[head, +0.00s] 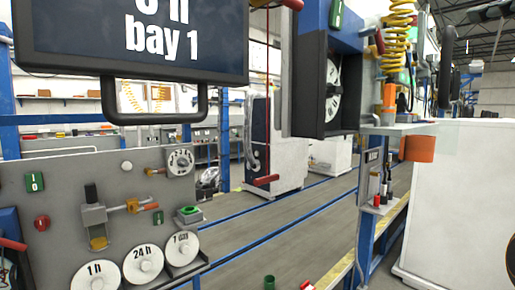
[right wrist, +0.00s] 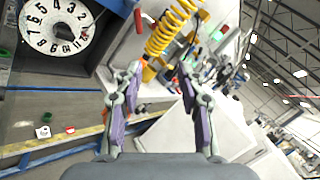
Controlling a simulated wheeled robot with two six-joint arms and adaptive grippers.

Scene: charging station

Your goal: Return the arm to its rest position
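My right gripper (right wrist: 160,76) shows in the right wrist view with its two purple-padded fingers spread apart. It is open and nothing is between the fingers. A yellow coiled hose (right wrist: 168,32) is seen beyond the fingertips, and I cannot tell how far off it is. Neither gripper shows clearly in the head view. A dark piece at the right edge there may be part of my right arm. My left gripper is not in view.
A grey panel (head: 60,176) with dials and a clamp stands at the left. A sign (head: 60,50) hangs above it. A blue post with a dial box (head: 312,75) and a yellow coiled hose (head: 395,45) stands right of centre. A white cabinet (head: 465,190) fills the right.

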